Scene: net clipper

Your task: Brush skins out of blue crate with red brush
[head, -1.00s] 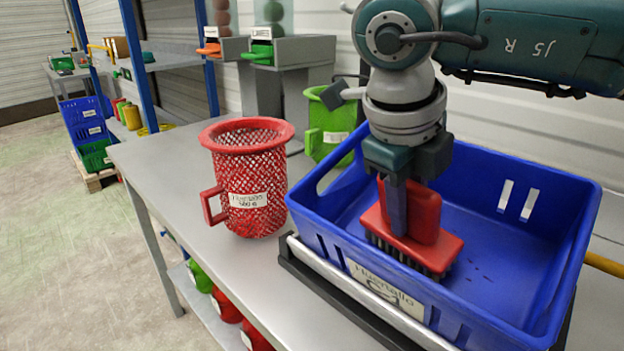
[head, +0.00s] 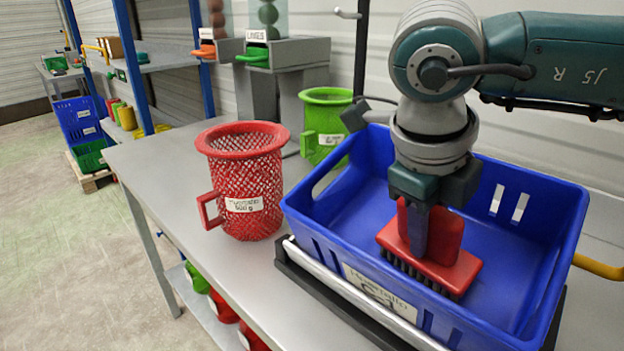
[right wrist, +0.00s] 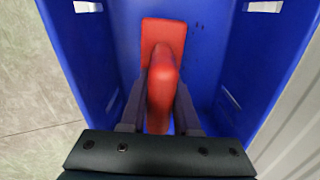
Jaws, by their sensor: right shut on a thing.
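The blue crate (head: 335,207) stands on a dark frame with a metal bar at the right of the table. My right gripper (head: 424,236) is shut on the handle of the red brush (head: 455,272) inside the crate. The brush's dark bristles point down at the crate floor; whether they touch it I cannot tell. The right wrist view shows the brush (right wrist: 162,65) between the fingers, over the crate (right wrist: 100,60). A few small dark specks, possibly skins (right wrist: 197,27), lie on the floor beside the brush head. My left gripper is out of view.
A red mesh basket (head: 250,190) stands on the grey table (head: 165,160) left of the crate. A green basket (head: 327,115) stands behind it. Dispensers with orange and green levers (head: 252,55) are at the back. The table's left part is clear.

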